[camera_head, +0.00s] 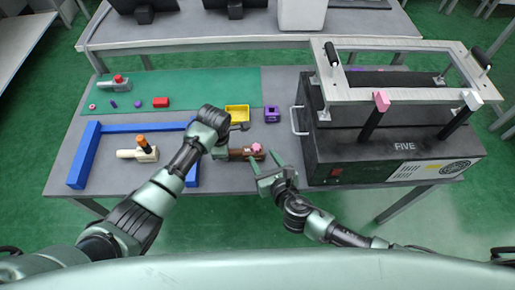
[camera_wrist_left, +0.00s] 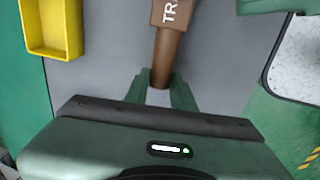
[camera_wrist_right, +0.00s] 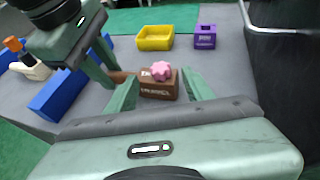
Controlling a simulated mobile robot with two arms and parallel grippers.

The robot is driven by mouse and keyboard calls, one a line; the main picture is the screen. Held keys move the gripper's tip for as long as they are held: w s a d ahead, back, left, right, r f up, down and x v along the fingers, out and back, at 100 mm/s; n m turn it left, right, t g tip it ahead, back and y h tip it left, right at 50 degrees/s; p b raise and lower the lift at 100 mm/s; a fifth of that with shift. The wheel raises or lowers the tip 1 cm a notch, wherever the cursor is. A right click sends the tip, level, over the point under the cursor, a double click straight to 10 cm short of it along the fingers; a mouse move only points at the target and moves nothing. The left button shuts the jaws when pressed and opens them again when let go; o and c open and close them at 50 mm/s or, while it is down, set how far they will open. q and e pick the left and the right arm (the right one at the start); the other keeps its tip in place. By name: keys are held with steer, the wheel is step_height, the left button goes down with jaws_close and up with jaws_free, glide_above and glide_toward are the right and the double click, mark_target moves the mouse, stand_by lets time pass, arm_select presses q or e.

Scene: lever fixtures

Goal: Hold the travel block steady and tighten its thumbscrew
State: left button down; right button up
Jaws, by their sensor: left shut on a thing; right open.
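The travel block is brown with white lettering and a pink thumbscrew on top. In the head view the block (camera_head: 238,155) lies near the table's front edge. My left gripper (camera_wrist_left: 160,92) is shut on the block's brown round handle in the left wrist view. The thumbscrew (camera_wrist_right: 161,70) and the block (camera_wrist_right: 158,88) show between the fingers in the right wrist view. My right gripper (camera_head: 268,172) is open and empty, in front of and right of the block, with the thumbscrew (camera_head: 257,148) just beyond it.
A yellow tray (camera_head: 237,113) and a purple block (camera_head: 272,114) stand behind. A blue frame (camera_head: 85,157) and a cream fixture with an orange knob (camera_head: 141,149) are at left. The large black FIVE machine (camera_head: 345,160) stands close on the right.

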mark_target(257, 148)
steer(key=x, duration=0.6)
jaws_close()
